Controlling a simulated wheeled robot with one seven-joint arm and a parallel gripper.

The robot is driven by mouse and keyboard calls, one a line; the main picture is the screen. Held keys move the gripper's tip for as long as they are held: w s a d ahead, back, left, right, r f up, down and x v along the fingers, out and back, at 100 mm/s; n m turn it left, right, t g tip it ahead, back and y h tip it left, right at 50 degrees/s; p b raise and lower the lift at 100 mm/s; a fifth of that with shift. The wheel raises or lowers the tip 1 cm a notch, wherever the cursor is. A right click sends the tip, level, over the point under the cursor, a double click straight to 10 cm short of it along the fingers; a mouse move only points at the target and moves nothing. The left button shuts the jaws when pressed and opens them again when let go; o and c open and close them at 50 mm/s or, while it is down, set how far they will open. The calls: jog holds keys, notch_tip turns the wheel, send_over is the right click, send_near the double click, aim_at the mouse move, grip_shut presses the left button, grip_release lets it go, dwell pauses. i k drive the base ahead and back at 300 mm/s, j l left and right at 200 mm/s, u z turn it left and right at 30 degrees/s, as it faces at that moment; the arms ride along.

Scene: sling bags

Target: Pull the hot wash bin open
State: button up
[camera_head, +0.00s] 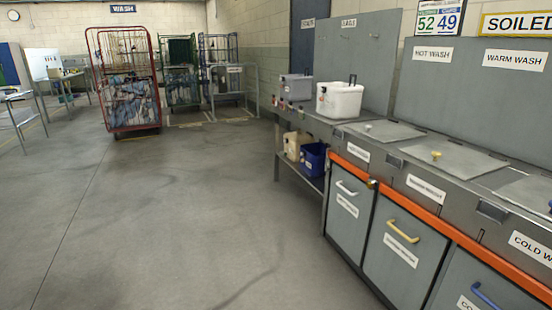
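The hot wash bin (345,228) is the leftmost grey bin front under the counter at the right. It has a white bar handle (347,188) and a small white label (346,204) below it, too small to read surely. A sign above it on the counter edge (358,152) seems to start with "HOT". The bin front looks shut, flush with its neighbour. My gripper is not in view.
To its right are a bin with a yellow handle (402,231) and one with a blue handle (484,296), both shut. An orange strip (412,208) runs above the bins. A white tub (340,101) stands on the counter. The floor (200,210) left of the bins is clear.

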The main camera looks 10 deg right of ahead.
aim_at(351, 207)
jog(key=i, duration=1.35)
jog(key=i+j+z, duration=0.1)
jog(key=i, duration=1.25)
